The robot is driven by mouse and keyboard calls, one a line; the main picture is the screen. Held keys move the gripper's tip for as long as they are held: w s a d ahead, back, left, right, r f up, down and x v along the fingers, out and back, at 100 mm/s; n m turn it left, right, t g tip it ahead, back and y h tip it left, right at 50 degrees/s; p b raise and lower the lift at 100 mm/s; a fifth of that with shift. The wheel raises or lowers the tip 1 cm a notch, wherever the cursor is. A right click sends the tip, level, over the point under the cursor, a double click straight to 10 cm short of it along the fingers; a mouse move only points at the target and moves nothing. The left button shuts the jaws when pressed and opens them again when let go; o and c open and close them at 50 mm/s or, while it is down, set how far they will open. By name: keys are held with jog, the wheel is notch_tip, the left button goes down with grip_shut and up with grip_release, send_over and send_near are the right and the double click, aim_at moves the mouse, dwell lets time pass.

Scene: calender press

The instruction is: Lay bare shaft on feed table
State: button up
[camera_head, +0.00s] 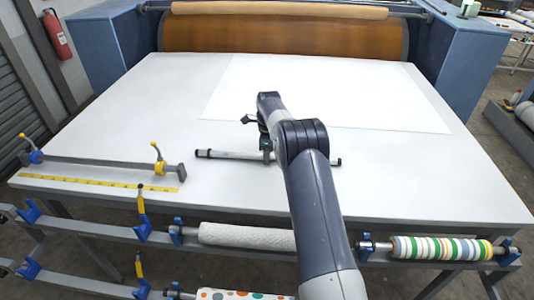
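The bare shaft (230,155), a thin grey rod with dark ends, is level over the middle of the white feed table (120,100). I cannot tell whether it rests on the table or is just above it. My gripper (268,156) is at the shaft, right of its visible left stretch, with its fingers close around or against it. The fingers are small and partly hidden by my arm, so their opening is unclear. My arm also covers part of the shaft's right half; its dark right end shows beyond the arm.
A grey bar with blue and yellow clamps (100,163) and a yellow ruler strip (95,184) lie at the front left. A white sheet (330,90) covers the back right. A white roll (245,236) and striped roll (440,249) sit on the front rack. A brown roller (280,38) stands behind.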

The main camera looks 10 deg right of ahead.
jog(key=shift+r, duration=0.1)
notch_tip(320, 180, up, 12)
jog(key=b, duration=0.1)
jog(key=shift+d, duration=0.15)
dwell(0.4)
